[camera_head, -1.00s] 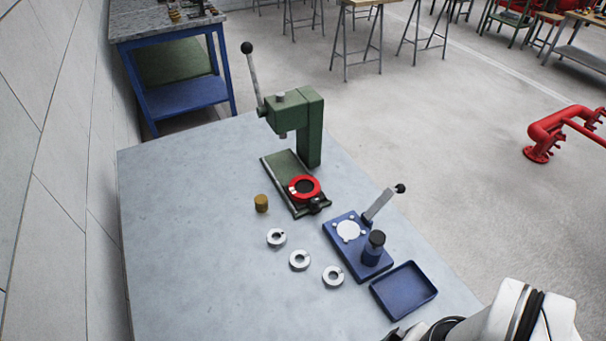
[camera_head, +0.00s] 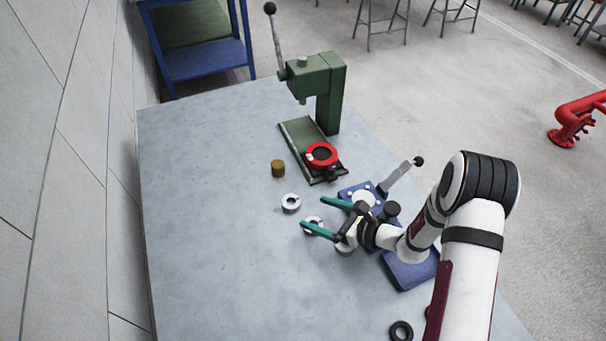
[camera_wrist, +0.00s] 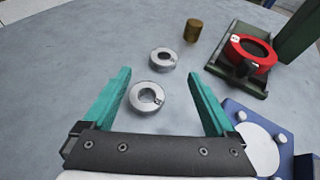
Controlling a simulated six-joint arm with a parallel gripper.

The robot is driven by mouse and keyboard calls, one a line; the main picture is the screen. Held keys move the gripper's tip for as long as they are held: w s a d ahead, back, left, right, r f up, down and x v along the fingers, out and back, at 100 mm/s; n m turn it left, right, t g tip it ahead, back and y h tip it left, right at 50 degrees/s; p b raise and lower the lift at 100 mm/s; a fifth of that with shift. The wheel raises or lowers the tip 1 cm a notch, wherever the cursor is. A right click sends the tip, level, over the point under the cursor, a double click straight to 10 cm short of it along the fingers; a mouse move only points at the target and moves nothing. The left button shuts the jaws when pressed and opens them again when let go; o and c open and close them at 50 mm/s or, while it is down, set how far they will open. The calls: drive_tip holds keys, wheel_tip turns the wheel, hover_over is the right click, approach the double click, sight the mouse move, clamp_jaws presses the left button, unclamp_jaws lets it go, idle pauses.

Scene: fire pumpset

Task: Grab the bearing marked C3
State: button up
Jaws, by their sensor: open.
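Three silver ring bearings lie on the grey table. The far bearing (camera_head: 291,203) stands clear of my gripper; it also shows in the wrist view (camera_wrist: 163,59). The middle bearing (camera_head: 312,222) is partly covered by a finger in the head view. In the wrist view this middle bearing (camera_wrist: 147,97) lies between my teal fingers. The near bearing (camera_head: 345,247) is mostly hidden under my gripper. Small dark marks show on the rings, but I cannot read which is C3. My gripper (camera_head: 312,212) is open and empty; its fingers also show in the wrist view (camera_wrist: 160,73).
A green press (camera_head: 325,90) with a red ring (camera_head: 321,155) on its base stands behind. A brass cylinder (camera_head: 278,168) is left of it. A blue fixture (camera_head: 352,190) and blue tray (camera_head: 412,272) lie right. A black ring (camera_head: 401,331) is in front. The left table is clear.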

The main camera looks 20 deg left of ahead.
sight(299, 206)
drive_tip(key=x, duration=0.7)
drive_tip(key=shift+w+a+f, duration=0.15)
drive_tip(key=shift+w+f, duration=0.25)
drive_tip(key=shift+w, duration=0.05)
clamp_jaws()
